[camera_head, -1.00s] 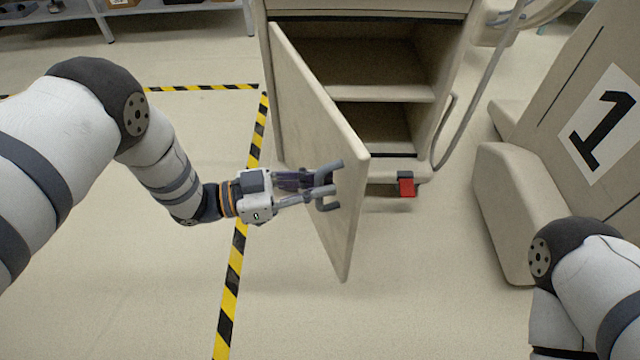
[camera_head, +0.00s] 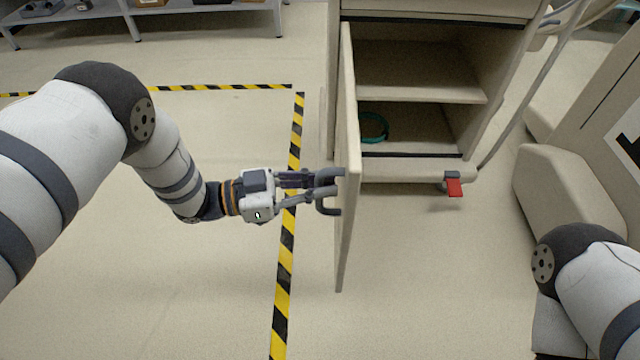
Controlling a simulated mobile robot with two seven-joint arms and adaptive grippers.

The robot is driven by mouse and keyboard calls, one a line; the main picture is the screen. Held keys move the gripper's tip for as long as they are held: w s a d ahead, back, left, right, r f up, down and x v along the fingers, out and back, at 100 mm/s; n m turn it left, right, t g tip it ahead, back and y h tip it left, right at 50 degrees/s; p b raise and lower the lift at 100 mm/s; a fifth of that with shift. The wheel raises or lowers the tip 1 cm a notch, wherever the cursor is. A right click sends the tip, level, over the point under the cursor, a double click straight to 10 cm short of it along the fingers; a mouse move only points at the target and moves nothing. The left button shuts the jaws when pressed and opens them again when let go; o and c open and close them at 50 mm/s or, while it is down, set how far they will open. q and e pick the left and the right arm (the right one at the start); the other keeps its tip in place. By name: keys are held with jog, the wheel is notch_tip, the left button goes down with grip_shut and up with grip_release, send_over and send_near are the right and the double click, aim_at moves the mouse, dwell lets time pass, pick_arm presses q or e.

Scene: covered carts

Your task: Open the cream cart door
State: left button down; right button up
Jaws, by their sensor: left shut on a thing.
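The cream cart (camera_head: 420,172) stands at the upper middle, with two open shelf spaces showing. Its door (camera_head: 347,215) is hinged on the cart's left side and stands wide open, seen nearly edge-on. A grey handle (camera_head: 327,208) sits on the door's left face near its free edge. My left gripper (camera_head: 318,188) reaches in from the left and is shut on the handle. My right arm shows at the lower right, but its gripper is out of view.
A teal ring-shaped item (camera_head: 374,127) lies in the lower shelf space. A red caster pedal (camera_head: 454,187) is at the cart's base. A beige chair-like unit (camera_head: 560,190) stands at the right. Yellow-black tape (camera_head: 284,270) marks the floor. Floor left of the door is clear.

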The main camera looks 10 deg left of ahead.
pick_arm(q)
jog(key=shift+s+a+f, duration=0.1)
jog(key=shift+s+a, duration=0.05)
jog(key=shift+a, duration=0.2)
pick_arm(e)
jog(key=shift+a, duration=0.35)
pick_arm(q)
jog(key=c, duration=1.6)
grip_release()
pick_arm(e)
jog(key=shift+s, duration=0.1)
pick_arm(q)
jog(key=shift+a, duration=0.1)
jog(key=v, duration=1.2)
